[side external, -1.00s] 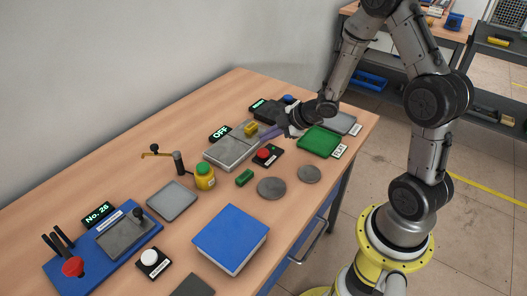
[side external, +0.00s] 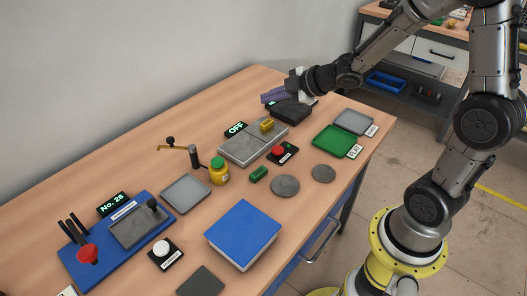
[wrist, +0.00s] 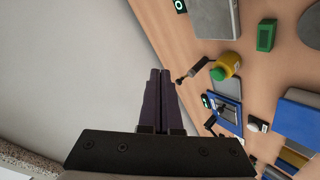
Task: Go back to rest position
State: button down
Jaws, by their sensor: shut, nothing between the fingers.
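The fingers appear apart from the objects on the table.
The induction heater (side external: 240,148) shows OFF and carries a yellow block (side external: 267,125). A red button (side external: 278,151), green tray (side external: 333,141), grey tray (side external: 353,121), yellow jar (side external: 218,172) and blue box (side external: 243,232) stand on the table (side external: 130,165). The wall (side external: 100,70) is behind.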

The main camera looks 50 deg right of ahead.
jog(key=s+a+r+m+t+h, duration=0.1)
jog(key=s+r+m+h, duration=0.3)
jog(key=s+r, duration=0.7)
jog(key=s+a+f+m+g, duration=0.1)
jog(key=s+m+g, duration=0.1)
jog(key=s, duration=0.3)
jog(key=s+a+f+m+g+y, duration=0.1)
jog(key=s+f+m+g, duration=0.1)
jog(key=s, duration=0.3)
jog(key=s+a+f+m+g+y, duration=0.1)
jog(key=s+a+f+m+g, duration=0.1)
jog(key=s+m, duration=0.2)
jog(key=shift+s+m+g, duration=0.3)
jog(key=shift+s, duration=0.7)
